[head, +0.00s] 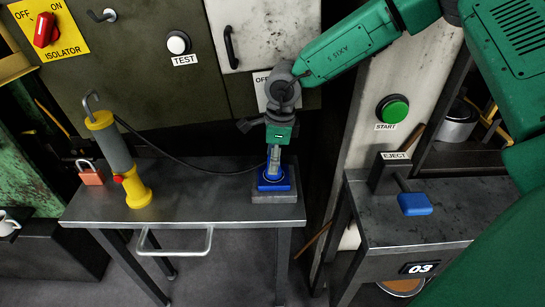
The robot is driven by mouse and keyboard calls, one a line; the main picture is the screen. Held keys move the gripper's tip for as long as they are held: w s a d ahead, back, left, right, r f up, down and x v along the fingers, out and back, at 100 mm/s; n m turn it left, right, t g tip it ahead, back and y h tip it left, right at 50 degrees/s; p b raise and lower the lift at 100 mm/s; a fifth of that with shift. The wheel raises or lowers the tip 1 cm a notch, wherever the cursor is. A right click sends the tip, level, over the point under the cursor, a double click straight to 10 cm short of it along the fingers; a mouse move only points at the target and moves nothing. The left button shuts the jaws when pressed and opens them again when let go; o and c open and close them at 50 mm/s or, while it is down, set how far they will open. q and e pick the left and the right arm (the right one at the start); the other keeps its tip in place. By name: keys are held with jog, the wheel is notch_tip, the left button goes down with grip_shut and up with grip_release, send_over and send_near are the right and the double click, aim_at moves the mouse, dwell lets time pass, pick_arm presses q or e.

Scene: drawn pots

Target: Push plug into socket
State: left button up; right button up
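A blue socket (274,186) sits on a grey block at the right end of the metal bench. My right gripper (273,172) points straight down over it, with its fingertips at the top of the blue part. The fingers look close together, but what is between them is too small to make out. A black cable (190,166) runs from the work lamp to the gripper's fingers, where its end is hidden. The plug cannot be told apart from the fingers and the blue part. My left gripper is not in view.
A yellow and grey work lamp (122,165) and an orange padlock (90,174) stand on the left of the bench (200,205). The bench's middle is clear. A second bench (430,230) with a blue-handled EJECT lever (414,204) is at right, below a green START button (393,110).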

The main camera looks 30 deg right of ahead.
jog(key=shift+r, duration=0.15)
jog(key=r, duration=0.4)
jog(key=d+r, duration=0.1)
jog(key=r, duration=0.2)
jog(key=shift+s, duration=0.2)
dwell(0.4)
